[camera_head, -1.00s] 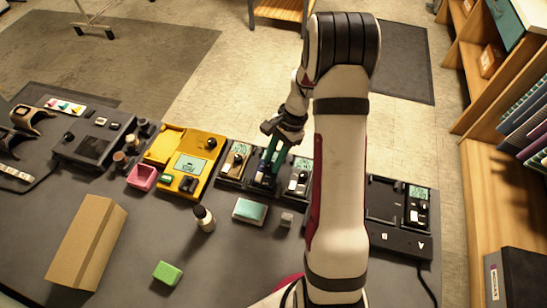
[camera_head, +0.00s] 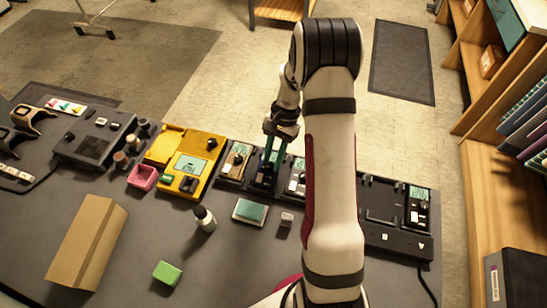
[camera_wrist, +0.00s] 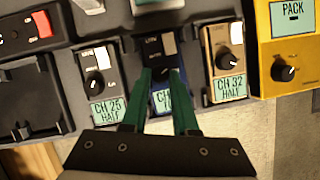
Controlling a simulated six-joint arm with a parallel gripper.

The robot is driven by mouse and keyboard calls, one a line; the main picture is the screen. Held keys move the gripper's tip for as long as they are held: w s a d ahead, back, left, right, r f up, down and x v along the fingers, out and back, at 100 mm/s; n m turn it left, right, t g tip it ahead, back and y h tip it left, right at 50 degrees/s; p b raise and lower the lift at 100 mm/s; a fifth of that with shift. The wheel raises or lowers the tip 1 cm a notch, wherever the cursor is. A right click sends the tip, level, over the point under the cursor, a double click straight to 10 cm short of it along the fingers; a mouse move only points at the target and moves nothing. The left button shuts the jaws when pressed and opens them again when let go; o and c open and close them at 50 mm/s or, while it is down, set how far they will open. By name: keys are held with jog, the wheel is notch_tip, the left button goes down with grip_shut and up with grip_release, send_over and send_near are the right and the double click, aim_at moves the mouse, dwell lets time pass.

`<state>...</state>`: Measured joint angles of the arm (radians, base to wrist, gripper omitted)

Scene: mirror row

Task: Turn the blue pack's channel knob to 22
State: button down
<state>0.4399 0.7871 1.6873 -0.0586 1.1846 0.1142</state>
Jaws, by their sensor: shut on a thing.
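The blue pack (camera_wrist: 176,101) sits in the charger row between two other packs in the wrist view. Its screen is partly covered by my fingers; only "CH" and part of the lines below show, so I cannot read its number. My gripper (camera_wrist: 165,75) has green fingers closed around the blue pack's dark channel knob, which is mostly hidden between the fingertips. In the head view the blue pack (camera_head: 263,181) shows small and dark below my gripper (camera_head: 270,163).
In the wrist view a black pack (camera_wrist: 98,84) reads CH 25 HALF on the left and a tan pack (camera_wrist: 223,62) reads CH 32 HALF on the right. A yellow unit (camera_wrist: 285,50) with its own knob stands further right.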

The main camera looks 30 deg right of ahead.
jog(key=n, duration=0.2)
jog(key=n+g+h, duration=0.1)
jog(key=n, duration=0.1)
jog(key=shift+w+a+n, duration=0.15)
jog(key=shift+w+n, duration=0.05)
jog(key=shift+n, duration=0.1)
jog(key=shift+w+a+n+g+h, duration=0.1)
jog(key=shift+n+g+h, duration=0.3)
jog(key=shift+n, duration=0.9)
jog(key=shift+a+n+g+h, duration=0.15)
jog(key=shift+n+h, duration=0.45)
jog(key=shift+n, duration=0.7)
jog(key=c, duration=0.7)
grip_release()
jog(key=v, duration=1.6)
jog(key=shift+a, duration=0.1)
jog(key=shift+o, duration=0.2)
